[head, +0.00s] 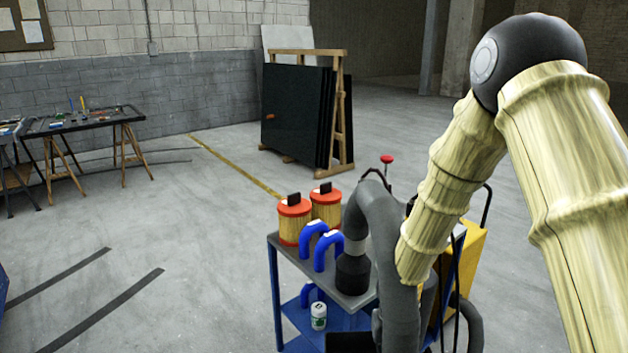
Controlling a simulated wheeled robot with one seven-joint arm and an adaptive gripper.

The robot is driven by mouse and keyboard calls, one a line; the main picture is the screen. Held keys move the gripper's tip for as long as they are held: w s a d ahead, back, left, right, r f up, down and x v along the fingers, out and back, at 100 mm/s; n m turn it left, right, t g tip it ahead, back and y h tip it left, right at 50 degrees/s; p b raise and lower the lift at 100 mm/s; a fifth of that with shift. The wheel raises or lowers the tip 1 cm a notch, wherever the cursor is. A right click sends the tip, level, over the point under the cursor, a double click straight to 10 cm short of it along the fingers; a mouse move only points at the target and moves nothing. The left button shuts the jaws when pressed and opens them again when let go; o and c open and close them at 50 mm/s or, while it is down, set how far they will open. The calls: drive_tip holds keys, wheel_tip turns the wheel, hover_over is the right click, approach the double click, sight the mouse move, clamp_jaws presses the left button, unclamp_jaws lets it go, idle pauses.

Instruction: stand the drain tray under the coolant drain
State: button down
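I cannot make out a drain tray or a coolant drain in the head view. A dark flat shape (350,343) shows at the bottom edge by the cart's lower shelf; I cannot tell what it is. My arm comes in from the right and slants down to the cart's right side.
A blue-framed cart (275,290) bears orange-capped filters (292,226), blue bent hoses (326,250) and a grey hose (385,225); a can (319,316) stands below. A yellow object (462,265) is behind my arm. A panel rack (335,115) and workbench (90,122) stand farther back. Left floor is mostly clear.

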drive_tip(key=s+f, duration=0.3)
drive_tip(key=shift+s+f, duration=0.1)
drive_tip(key=shift+f, duration=0.25)
drive_tip(key=shift+d, duration=0.1)
idle(0.3)
